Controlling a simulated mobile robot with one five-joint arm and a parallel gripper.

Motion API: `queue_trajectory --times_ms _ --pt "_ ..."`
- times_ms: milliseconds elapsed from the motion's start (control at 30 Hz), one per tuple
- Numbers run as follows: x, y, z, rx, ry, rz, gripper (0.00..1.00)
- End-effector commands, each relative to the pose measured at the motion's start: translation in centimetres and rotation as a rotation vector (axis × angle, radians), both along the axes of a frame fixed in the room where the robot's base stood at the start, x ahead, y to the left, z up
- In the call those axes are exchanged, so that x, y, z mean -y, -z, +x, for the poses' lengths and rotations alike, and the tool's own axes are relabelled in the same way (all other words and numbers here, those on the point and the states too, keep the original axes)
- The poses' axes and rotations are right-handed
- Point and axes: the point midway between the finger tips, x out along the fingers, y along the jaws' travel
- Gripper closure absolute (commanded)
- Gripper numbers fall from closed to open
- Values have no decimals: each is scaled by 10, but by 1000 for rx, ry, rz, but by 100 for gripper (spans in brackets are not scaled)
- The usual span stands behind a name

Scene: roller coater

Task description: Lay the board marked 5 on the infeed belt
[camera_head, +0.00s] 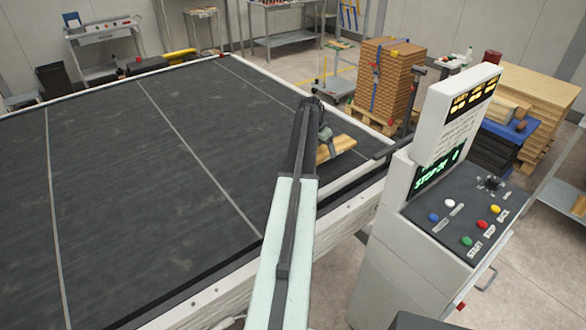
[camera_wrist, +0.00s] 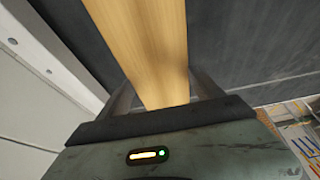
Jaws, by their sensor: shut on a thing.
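A light wooden board (camera_head: 338,147) shows just beyond the end of my arm, over the near right part of the dark infeed belt (camera_head: 130,170). In the wrist view the board (camera_wrist: 145,45) runs away from my gripper (camera_wrist: 163,92), with a finger on either side. My gripper is shut on the board. No number shows on the visible face, so I cannot tell whether it is the one marked 5. The dark belt (camera_wrist: 260,45) shows behind the board in the wrist view. I cannot tell whether the board touches the belt. My arm hides part of it.
A white control console (camera_head: 440,180) with coloured buttons stands right of the belt. The white belt frame (camera_head: 230,290) runs along the near edge. A tall stack of boards (camera_head: 385,80) on a pallet stands behind. The belt left of my arm is clear.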

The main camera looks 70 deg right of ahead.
Motion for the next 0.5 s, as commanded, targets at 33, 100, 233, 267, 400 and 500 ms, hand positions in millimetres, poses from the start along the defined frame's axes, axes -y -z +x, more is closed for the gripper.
queue_trajectory --times_ms 33,100,233,267,400,500 --pt "-24 0 8 1 -4 0 87" --pt "-56 0 20 0 -6 1 87" --pt "-122 0 40 -1 -7 1 87" --pt "-136 0 44 -1 -7 1 87" --pt "-192 0 57 -2 -6 0 87" --pt "-215 0 62 -2 -4 -1 87"
